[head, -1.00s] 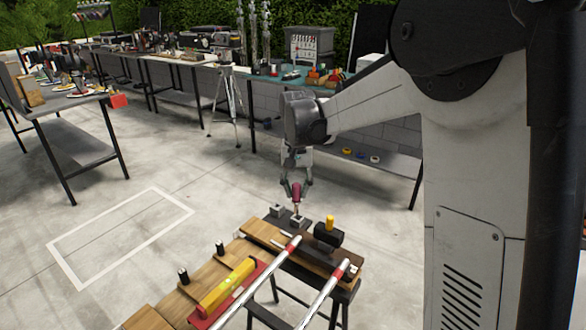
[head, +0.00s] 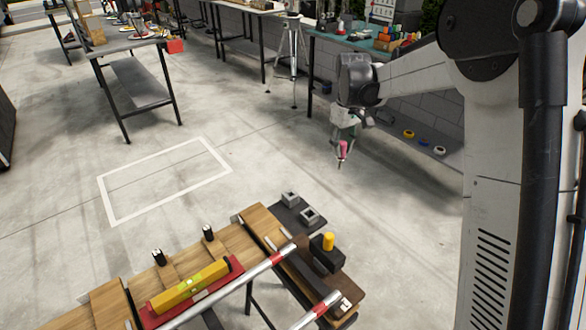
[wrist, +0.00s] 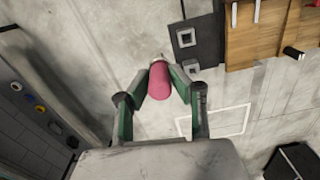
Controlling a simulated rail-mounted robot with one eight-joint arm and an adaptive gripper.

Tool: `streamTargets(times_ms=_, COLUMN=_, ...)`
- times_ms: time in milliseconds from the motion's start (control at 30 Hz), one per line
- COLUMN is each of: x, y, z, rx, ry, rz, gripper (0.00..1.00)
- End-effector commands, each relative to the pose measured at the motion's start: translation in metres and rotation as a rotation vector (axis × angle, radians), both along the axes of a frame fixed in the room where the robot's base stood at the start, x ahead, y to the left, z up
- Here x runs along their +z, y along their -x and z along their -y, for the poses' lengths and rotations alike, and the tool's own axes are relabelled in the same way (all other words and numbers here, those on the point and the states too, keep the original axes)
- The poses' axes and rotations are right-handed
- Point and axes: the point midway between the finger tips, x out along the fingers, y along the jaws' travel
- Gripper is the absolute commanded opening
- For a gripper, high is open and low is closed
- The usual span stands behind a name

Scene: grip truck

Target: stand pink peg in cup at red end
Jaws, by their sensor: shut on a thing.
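The pink peg (head: 342,150) is in my gripper (head: 342,153), held in the air over the floor, apart from the bench. In the wrist view my gripper (wrist: 160,85) has both fingers closed on the sides of the pink peg (wrist: 159,80), with a pale tip at its far end. Two grey square cups stand on a dark plate (head: 283,212) at the bench's end: a far cup (head: 290,198) and a near cup (head: 309,216). In the wrist view the cups (wrist: 186,37) lie ahead and to the right of the peg. Which cup is at a red end I cannot tell.
Near the cups are a yellow peg (head: 328,241) on a black block and silver poles (head: 240,283) with red bands. A yellow level (head: 190,286) lies on a red base. Black posts (head: 208,233) stand on the wooden boards. Open floor surrounds the gripper.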

Motion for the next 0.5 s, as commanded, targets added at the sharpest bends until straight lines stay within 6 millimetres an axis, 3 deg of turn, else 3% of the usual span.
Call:
streamTargets(times_ms=200, x=-0.044, y=-0.031, z=-0.050, rx=0.486, ry=0.000, rz=0.001, gripper=0.00)
streamTargets(times_ms=500, x=-0.102, y=-0.061, z=-0.117, rx=1.135, ry=-0.002, rz=0.001, gripper=0.00)
